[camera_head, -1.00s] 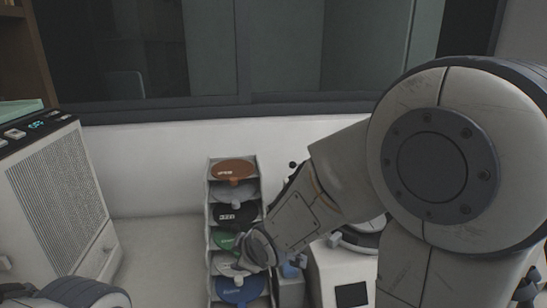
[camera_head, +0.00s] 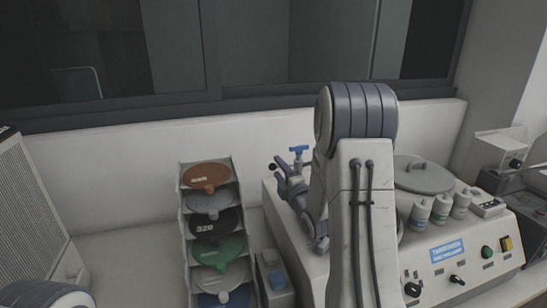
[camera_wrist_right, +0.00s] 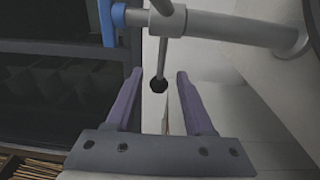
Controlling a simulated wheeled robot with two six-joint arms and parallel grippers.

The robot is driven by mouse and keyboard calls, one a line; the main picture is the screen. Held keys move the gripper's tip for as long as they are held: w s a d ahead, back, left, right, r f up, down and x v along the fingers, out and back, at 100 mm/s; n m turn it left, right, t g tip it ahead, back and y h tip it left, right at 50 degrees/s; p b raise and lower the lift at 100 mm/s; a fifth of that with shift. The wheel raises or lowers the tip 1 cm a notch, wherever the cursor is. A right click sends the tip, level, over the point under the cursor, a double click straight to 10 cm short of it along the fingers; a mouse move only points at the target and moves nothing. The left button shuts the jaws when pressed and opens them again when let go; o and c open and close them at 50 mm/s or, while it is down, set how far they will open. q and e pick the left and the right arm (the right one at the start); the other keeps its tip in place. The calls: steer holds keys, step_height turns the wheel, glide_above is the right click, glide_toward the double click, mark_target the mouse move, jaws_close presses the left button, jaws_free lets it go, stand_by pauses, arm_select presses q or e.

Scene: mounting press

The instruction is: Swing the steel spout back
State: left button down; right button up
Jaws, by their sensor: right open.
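The steel spout (camera_wrist_right: 230,28) crosses the top of the right wrist view as a thick grey pipe with a blue tap handle (camera_wrist_right: 108,22) at its left end. A thin steel rod with a black ball tip (camera_wrist_right: 159,85) comes down from it, between my finger tips in that picture. I cannot tell whether a finger touches it. My right gripper (camera_wrist_right: 159,78) is open, with two purple fingers. In the head view the right gripper (camera_head: 284,166) is beside the black ball and the blue tap (camera_head: 299,151); my arm hides most of the spout. My left gripper is out of view.
A white machine (camera_head: 445,255) with knobs and buttons carries a round grey lid (camera_head: 424,178) and several small bottles. A rack (camera_head: 183,225) of coloured discs stands left of it. A vented box (camera_head: 25,215) is at far left. The wall and window frame are close behind.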

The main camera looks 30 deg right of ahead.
steer(key=w, duration=0.1)
steer(key=w+p, duration=0.1)
steer(key=w, duration=0.1)
steer(key=w+d, duration=0.1)
steer(key=w, duration=0.1)
steer(key=shift+p, duration=0.4)
jaws_close()
stand_by(1.0)
